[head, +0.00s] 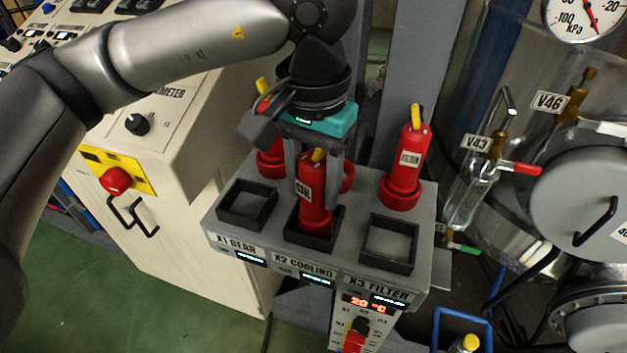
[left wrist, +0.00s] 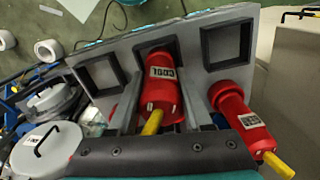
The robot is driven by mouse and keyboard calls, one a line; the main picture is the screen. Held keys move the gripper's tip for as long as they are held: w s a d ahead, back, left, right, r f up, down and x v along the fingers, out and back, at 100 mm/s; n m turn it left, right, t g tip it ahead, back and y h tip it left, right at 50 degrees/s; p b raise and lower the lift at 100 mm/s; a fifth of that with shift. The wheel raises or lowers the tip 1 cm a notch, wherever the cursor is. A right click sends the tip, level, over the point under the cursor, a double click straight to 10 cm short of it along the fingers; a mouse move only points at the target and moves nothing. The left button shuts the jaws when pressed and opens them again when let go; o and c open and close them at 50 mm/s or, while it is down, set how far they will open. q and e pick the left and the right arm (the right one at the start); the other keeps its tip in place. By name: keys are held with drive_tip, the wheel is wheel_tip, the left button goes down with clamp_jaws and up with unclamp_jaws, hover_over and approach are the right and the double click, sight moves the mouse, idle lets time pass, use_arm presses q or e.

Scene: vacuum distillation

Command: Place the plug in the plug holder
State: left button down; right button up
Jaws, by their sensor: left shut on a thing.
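A red plug (head: 314,212) with a yellow handle and a white label is between the fingers of my left gripper (head: 313,192), which is shut on it. The plug is upright at the middle black square socket, marked X2 COOLING, of the grey plug holder (head: 222,222). Its lower end is within the socket's outline; how deep it sits I cannot tell. In the left wrist view the plug (left wrist: 160,72) lies between the two fingers (left wrist: 160,105), over the middle socket. The left and right sockets are empty. My right gripper is not in view.
A red FILTER plug (head: 402,170) stands at the holder's back right, and another red plug (head: 270,160) at its back left, partly hidden by my gripper. A cream cabinet (head: 180,235) with a red button (head: 115,180) is left. Glassware and a valve (head: 500,150) are right.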

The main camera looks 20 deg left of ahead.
use_arm(q)
drive_tip(key=shift+c, duration=1.6)
unclamp_jaws()
drive_tip(key=shift+f, duration=0.1)
wheel_tip(320, 180, up, 12)
drive_tip(key=shift+r+p, duration=0.2)
drive_tip(key=shift+p, duration=0.15)
